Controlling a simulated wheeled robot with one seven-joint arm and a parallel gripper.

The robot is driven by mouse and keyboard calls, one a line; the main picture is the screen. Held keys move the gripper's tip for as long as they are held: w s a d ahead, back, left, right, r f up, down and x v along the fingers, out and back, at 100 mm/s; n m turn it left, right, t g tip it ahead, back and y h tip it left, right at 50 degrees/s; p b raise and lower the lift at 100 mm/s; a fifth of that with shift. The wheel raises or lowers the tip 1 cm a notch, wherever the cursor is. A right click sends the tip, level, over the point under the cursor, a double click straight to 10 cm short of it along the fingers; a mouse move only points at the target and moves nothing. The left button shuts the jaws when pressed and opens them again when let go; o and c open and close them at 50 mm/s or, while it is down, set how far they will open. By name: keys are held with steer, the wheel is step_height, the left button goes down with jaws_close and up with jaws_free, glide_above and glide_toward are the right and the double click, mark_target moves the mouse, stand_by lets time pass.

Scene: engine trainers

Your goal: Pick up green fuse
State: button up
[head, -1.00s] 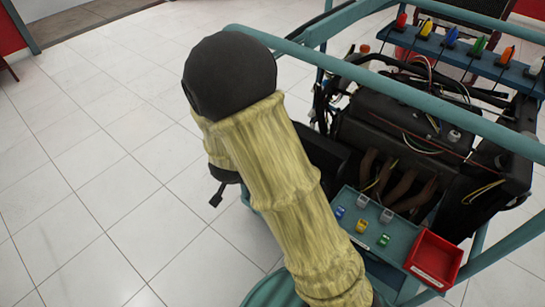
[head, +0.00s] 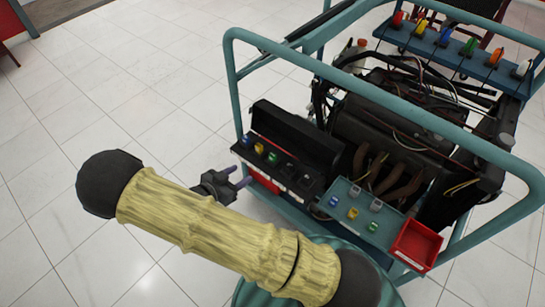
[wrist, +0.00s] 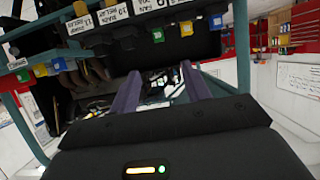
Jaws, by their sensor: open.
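In the head view a green fuse (head: 373,227) sits on the teal tray (head: 385,240) at the front of the engine stand, beside a yellow and a blue one. Another green piece (head: 272,155) sits in the open black fuse box (head: 318,150) to the left. The wrist view shows green pieces at left (wrist: 23,75) and upper middle (wrist: 158,39). My gripper (head: 237,176) is open and empty, left of the black box and apart from both green pieces. Its purple fingers also show in the wrist view (wrist: 160,88).
A red bin (head: 416,245) stands right of the teal tray, with clear pieces (head: 376,205) on the tray. Teal frame rails (head: 400,112) cross above the engine. White floor at left is free.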

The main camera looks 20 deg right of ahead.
steer(key=b, duration=0.1)
glide_toward(271, 156)
steer(key=x, duration=0.4)
steer(key=shift+w+d+f, duration=0.15)
steer(key=shift+w+f, duration=0.1)
steer(key=shift+f, duration=0.05)
steer(key=shift+w+d, duration=0.1)
steer(key=shift+d, duration=0.05)
steer(key=x, duration=0.5)
steer(key=shift+d+b, duration=0.15)
steer(key=shift+b, duration=0.2)
jaws_close()
